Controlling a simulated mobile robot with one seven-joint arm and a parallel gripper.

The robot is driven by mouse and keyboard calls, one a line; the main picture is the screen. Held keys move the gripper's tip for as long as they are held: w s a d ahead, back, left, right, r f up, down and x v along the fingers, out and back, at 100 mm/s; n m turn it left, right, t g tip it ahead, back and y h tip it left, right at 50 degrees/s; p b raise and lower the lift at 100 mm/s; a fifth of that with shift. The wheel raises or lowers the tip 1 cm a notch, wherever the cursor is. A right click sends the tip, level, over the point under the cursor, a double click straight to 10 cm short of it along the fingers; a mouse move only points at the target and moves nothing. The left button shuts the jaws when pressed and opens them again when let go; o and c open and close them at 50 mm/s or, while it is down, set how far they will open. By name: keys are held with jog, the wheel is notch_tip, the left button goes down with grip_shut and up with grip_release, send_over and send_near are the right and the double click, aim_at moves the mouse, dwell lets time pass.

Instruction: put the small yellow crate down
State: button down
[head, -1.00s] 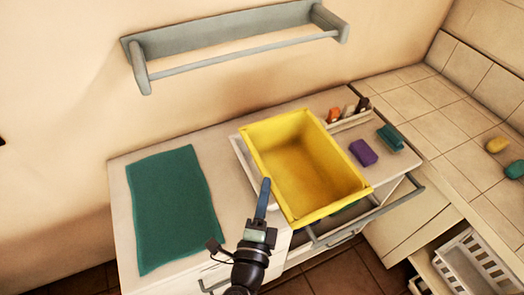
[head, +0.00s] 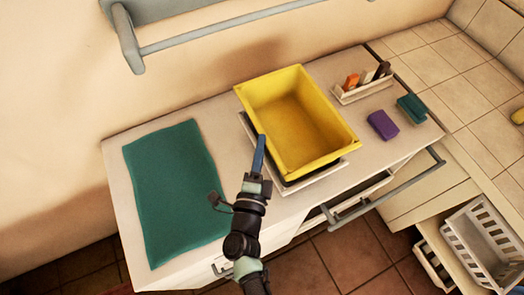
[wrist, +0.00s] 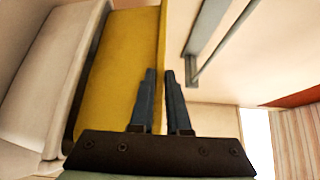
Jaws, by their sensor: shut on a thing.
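The small yellow crate (head: 270,92) is upright and looks empty in the head view. It is over the white basin (head: 318,176), whose rim shows along its left and front sides. A dark strip shows between crate and rim at the front; I cannot tell whether the crate touches the basin. My gripper (head: 259,150) is shut on the crate's near left wall. In the wrist view, the fingers (wrist: 160,98) pinch the top edge of the yellow wall (wrist: 122,70), with a white surface beyond it. The crate's underside is hidden.
A green towel (head: 175,190) lies flat on the counter (head: 225,220) at left. A grey rail (head: 390,190) runs in front; a wall bar (head: 230,25) is behind.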

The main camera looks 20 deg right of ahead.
jog(key=shift+f+b, duration=0.3)
jog(key=shift+f, duration=1.45)
jog(key=shift+f, duration=0.1)
jog(key=shift+f+b, duration=0.55)
jog(key=shift+b, duration=0.1)
jog(key=c, duration=0.9)
grip_release()
